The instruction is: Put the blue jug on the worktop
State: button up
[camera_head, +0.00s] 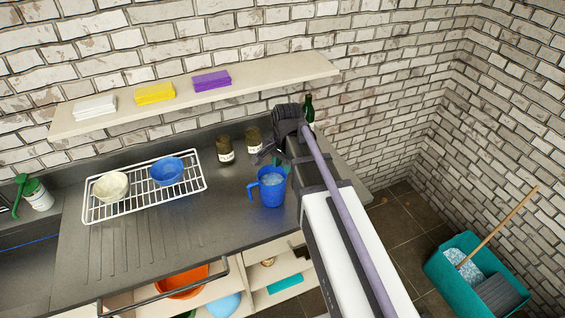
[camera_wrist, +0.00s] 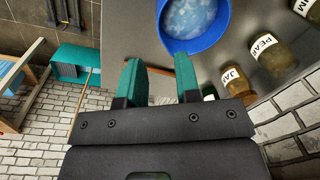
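The blue jug (camera_head: 272,188) stands upright on the dark worktop (camera_head: 222,205), near its right end, with its handle to the left. Pale bluish-white contents show inside it. My gripper (camera_head: 276,160) is just behind the jug in the head view, partly hidden by my arm. In the wrist view my gripper (camera_wrist: 159,68) has its two teal fingers spread, with nothing between them. The jug (camera_wrist: 205,42) is beyond the fingertips there, close to the right finger; whether they touch I cannot tell.
Two labelled jars (camera_head: 225,150) stand behind the jug, and a green bottle (camera_head: 308,108) is near my wrist. A white rack (camera_head: 97,213) holds a cream bowl (camera_head: 111,186) and a blue bowl (camera_head: 167,171). A shelf (camera_head: 270,75) hangs above. The worktop's front middle is clear.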

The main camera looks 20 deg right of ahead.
jog(key=s+a+r+n, duration=0.1)
jog(key=s+a+n, duration=0.2)
jog(key=s+n, duration=0.9)
jog(key=shift+m+g, duration=0.3)
jog(key=shift+m, duration=0.3)
jog(key=f+b, duration=0.5)
jog(key=shift+s+f, duration=0.2)
jog(key=shift+s, duration=0.05)
